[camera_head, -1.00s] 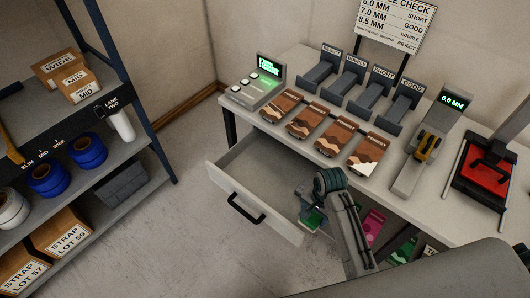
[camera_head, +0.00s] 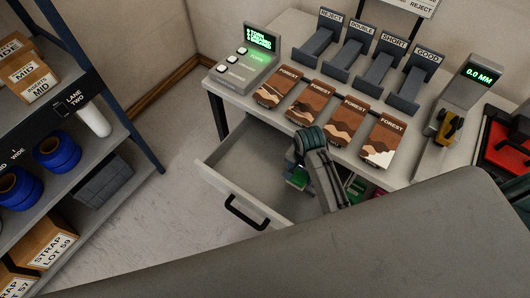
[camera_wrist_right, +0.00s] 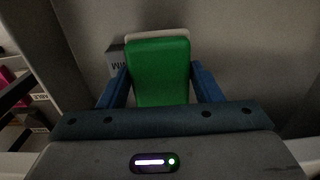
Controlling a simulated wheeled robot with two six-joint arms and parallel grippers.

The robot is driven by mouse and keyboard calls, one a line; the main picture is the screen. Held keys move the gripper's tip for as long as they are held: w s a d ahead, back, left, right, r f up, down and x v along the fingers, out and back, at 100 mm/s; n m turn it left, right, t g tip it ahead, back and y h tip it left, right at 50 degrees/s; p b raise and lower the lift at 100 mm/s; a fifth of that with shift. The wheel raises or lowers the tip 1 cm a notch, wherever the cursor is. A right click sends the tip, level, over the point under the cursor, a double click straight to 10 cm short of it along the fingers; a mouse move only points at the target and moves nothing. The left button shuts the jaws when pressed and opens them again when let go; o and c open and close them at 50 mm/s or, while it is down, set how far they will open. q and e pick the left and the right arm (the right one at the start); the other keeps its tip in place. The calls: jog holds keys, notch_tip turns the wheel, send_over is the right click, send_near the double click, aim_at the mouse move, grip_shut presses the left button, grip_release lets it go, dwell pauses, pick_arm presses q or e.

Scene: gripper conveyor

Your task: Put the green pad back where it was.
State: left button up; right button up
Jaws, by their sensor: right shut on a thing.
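The green pad (camera_wrist_right: 160,72) is between the two blue fingers of my right gripper (camera_wrist_right: 160,88) in the right wrist view, with a pale strip along its top edge. In the head view, a small part of the green pad (camera_head: 298,180) shows under my right wrist, and my right gripper (camera_head: 297,172) is mostly hidden there. It is at the right side of the open drawer (camera_head: 222,187), whose visible floor is bare. I cannot tell whether the pad touches anything below. My left gripper is not in view.
The table (camera_head: 262,105) above the drawer bears several brown FOREST packs (camera_head: 318,97), a console (camera_head: 243,65), labelled grey holders (camera_head: 370,70) and a gauge (camera_head: 460,100). A shelf (camera_head: 95,195) with blue rolls stands at left. A grey lettered block (camera_wrist_right: 116,58) is beside the pad.

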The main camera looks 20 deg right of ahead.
jog(key=p, duration=0.3)
send_over(266, 157)
jog(key=shift+f, duration=0.7)
jog(key=shift+w+f, duration=0.1)
jog(key=shift+f, duration=0.15)
jog(key=shift+f+p, duration=0.4)
jog(key=shift+f, duration=1.2)
jog(key=o, duration=0.4)
jog(key=shift+f, duration=0.15)
jog(key=o, duration=0.5)
